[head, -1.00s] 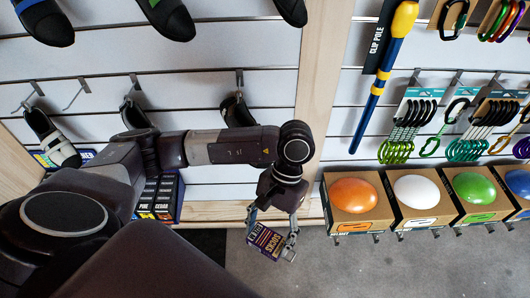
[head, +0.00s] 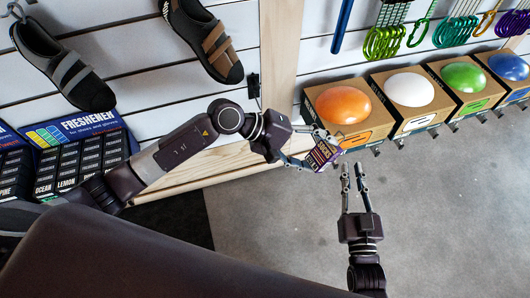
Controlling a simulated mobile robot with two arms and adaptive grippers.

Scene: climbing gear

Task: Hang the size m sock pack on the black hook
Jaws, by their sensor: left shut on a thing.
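The sock pack (head: 323,154) is a small purple and yellow packet with "SOCKS" lettering. My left gripper (head: 318,150) is shut on it and holds it tilted in the air, in front of the orange helmet's box. The size letter is too small to read. A small black hook (head: 253,82) is on the wall beside the pale wooden post, up and left of the pack, with nothing seen hanging on it. My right gripper (head: 354,178) is open and empty, fingers pointing up, just below and right of the pack.
Boxed helmets, orange (head: 343,104), white (head: 410,89), green and blue, line the right wall. A wooden post (head: 281,55) divides the walls. Grey floor (head: 440,210) is clear.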

